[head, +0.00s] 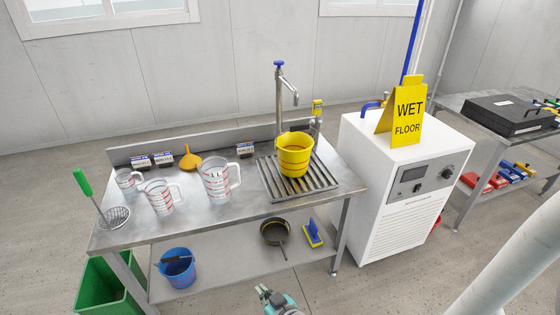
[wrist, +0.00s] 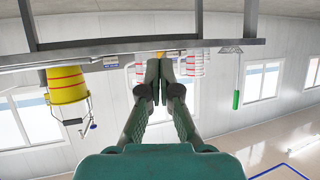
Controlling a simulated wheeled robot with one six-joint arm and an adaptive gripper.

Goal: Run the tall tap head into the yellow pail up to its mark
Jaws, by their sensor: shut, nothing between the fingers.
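The tall tap head (head: 280,95) rises at the back of the steel bench, with a blue knob on top and a spout angled down to the right. The yellow pail (head: 294,158) stands upright on the slatted drain grate (head: 270,184), close to the spout. Red lines ring the pail; its water level cannot be told. The pail (wrist: 66,86) also shows upside down at the left of the wrist view. My gripper (head: 264,291) is in front of the bench, apart from the pail and tap. In the wrist view my gripper (wrist: 157,68) is shut and empty.
Measuring jugs (head: 215,178), an orange scoop (head: 190,161) and a green-handled strainer (head: 115,217) stand left of the grate. A lower shelf holds a blue bucket (head: 177,268) and a pan (head: 274,232). A white cabinet (head: 400,200) with a wet-floor sign (head: 407,113) stands right.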

